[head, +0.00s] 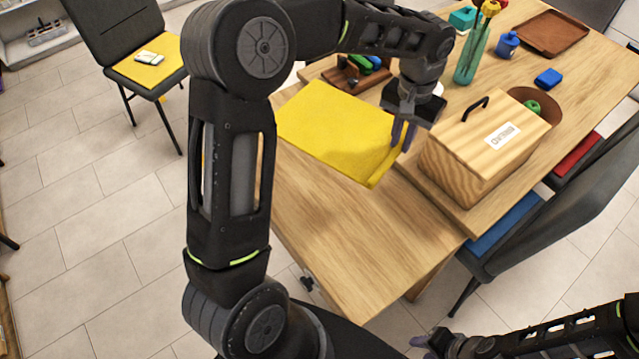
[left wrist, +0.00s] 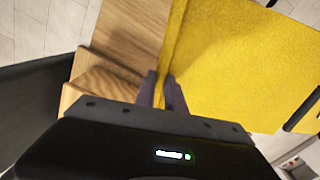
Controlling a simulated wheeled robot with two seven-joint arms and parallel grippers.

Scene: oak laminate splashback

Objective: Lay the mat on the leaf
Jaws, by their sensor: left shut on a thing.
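The yellow mat (head: 330,130) spreads over the far part of the wooden leaf (head: 350,230), its near right edge bent up into a fold. My left gripper (head: 403,135) is shut on that edge, beside the wooden box. In the left wrist view the mat (left wrist: 245,70) runs right from the fingers (left wrist: 162,90), which pinch its border. I cannot tell how much of the mat touches the leaf. My left arm hides part of the leaf's left side. My right gripper (head: 428,342) is low at the bottom edge, away from the table, and its opening is unclear.
A lidded wooden bread box (head: 485,145) stands right of the mat on the higher tabletop. Behind are a vase with flowers (head: 472,55), a blue block (head: 548,78) and a brown tray (head: 553,33). Chairs stand at left and right. The leaf's near part is bare.

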